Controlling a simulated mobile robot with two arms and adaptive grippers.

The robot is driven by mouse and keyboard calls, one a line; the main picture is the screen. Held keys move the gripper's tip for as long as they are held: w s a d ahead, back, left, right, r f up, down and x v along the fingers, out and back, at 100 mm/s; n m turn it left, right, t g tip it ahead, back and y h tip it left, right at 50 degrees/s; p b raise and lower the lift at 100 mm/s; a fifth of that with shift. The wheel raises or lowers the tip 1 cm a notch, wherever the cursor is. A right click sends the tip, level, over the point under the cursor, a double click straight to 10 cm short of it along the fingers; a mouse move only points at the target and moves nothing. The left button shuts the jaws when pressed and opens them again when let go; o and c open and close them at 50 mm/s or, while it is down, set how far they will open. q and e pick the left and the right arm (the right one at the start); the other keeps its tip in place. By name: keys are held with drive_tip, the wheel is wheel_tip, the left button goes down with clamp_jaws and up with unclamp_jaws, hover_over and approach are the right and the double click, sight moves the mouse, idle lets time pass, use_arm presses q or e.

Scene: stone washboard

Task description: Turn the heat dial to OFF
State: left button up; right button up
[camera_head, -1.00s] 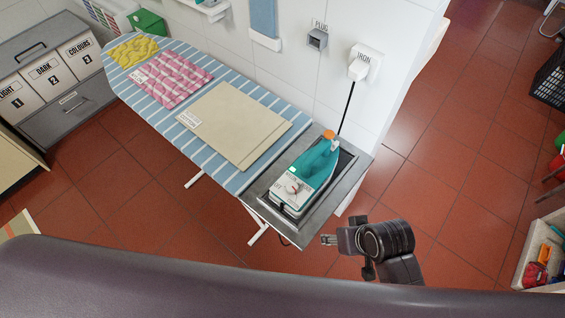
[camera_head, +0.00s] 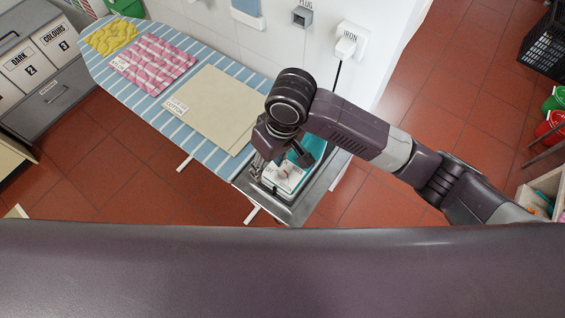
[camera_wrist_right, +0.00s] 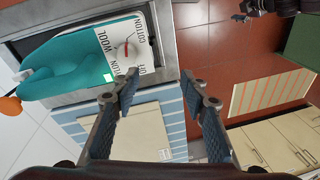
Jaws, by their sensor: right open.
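The iron (camera_head: 317,149) is teal with a white dial plate and stands on a grey metal rest at the ironing board's near end. It also shows in the right wrist view (camera_wrist_right: 82,57). The heat dial (camera_wrist_right: 125,48) has a red mark and sits on the plate among the words COTTON, WOOL, NYLON and OFF. Its exact setting is too small to tell. My right gripper (camera_wrist_right: 162,78) is open and empty, beside the OFF edge of the plate. In the head view my right gripper (camera_head: 259,164) is at the plate's left side, apart from the dial. My left gripper is not seen.
On the striped board (camera_head: 209,150) lie a beige cotton cloth (camera_head: 211,107), a pink cloth (camera_head: 154,63) and a yellow cloth (camera_head: 111,37). The iron's cord rises to a wall socket (camera_head: 347,43).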

sight(284, 170)
drive_tip(key=w+d+h, duration=0.1)
drive_tip(key=d, duration=0.1)
drive_tip(key=w+d+r+h, duration=0.1)
drive_tip(key=shift+w+d, duration=0.2)
drive_tip(key=shift+d, duration=0.2)
wheel_tip(284, 170, down, 6)
drive_tip(key=shift+f+p, duration=0.25)
drive_tip(key=shift+p, duration=0.85)
drive_tip(key=shift+f, duration=0.55)
drive_tip(key=shift+c, duration=0.4)
clamp_jaws()
